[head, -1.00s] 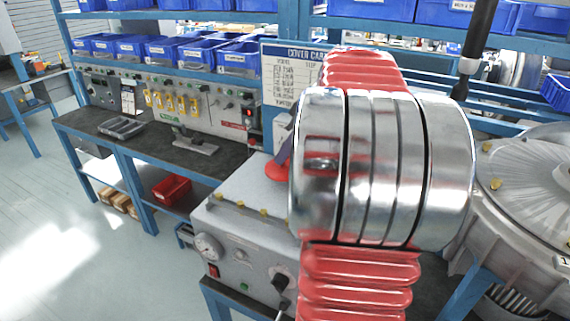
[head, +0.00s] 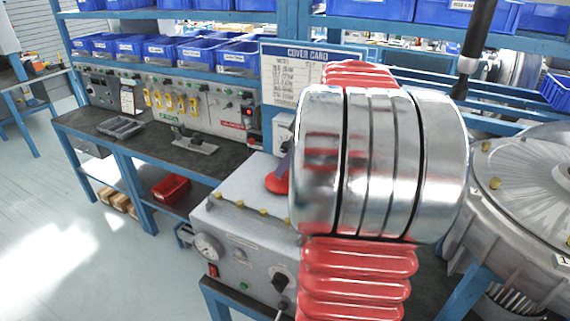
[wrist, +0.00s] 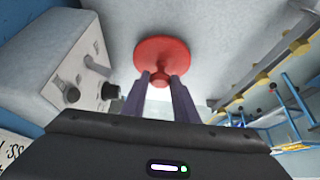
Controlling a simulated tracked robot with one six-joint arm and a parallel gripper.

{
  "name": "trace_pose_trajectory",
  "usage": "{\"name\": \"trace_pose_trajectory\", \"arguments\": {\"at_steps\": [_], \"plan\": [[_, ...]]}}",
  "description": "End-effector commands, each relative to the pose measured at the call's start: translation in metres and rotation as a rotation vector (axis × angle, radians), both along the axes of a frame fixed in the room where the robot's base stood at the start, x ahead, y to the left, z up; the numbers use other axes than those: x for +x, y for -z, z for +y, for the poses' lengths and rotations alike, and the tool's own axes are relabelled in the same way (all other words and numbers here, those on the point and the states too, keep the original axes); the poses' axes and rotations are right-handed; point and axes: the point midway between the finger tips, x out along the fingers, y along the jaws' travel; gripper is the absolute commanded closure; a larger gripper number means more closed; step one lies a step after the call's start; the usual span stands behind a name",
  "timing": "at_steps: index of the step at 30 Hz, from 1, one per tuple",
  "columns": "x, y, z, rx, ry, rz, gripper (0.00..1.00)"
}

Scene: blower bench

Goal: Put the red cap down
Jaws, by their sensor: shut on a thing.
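The red cap (wrist: 162,52) shows in the wrist view as a round red disc with a knob. My gripper (wrist: 160,80) is shut on the knob, one dark finger on each side. In the head view the cap (head: 277,183) shows at the left edge of my arm, low over the top of the grey bench unit (head: 240,190). My arm hides its right part. I cannot tell whether the disc touches the surface. Only a little of my gripper's dark fingers (head: 285,165) shows there.
A row of brass knobs (head: 238,203) runs along the unit's front edge, with a gauge (head: 208,247) below. A grey box with knobs (wrist: 75,75) stands close to the cap in the wrist view. A big metal blower housing (head: 520,200) is at right. The cover card board (head: 312,70) stands behind.

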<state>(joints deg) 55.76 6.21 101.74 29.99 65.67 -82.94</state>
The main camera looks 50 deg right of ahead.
Motion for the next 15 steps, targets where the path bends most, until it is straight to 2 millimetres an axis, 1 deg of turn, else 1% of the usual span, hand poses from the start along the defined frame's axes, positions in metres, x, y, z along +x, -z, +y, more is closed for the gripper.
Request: {"name": "trace_pose_trajectory", "arguments": {"at_steps": [1, 8, 15], "plan": [[0.0, 0.0005, 0.0001, 0.0, 0.0, 0.0, 0.72], [0.0003, 0.0003, 0.0001, 0.0, 0.0, 0.0, 0.56], [0.0003, 0.0, 0.0001, 0.0, 0.0, 0.0, 0.55]]}}
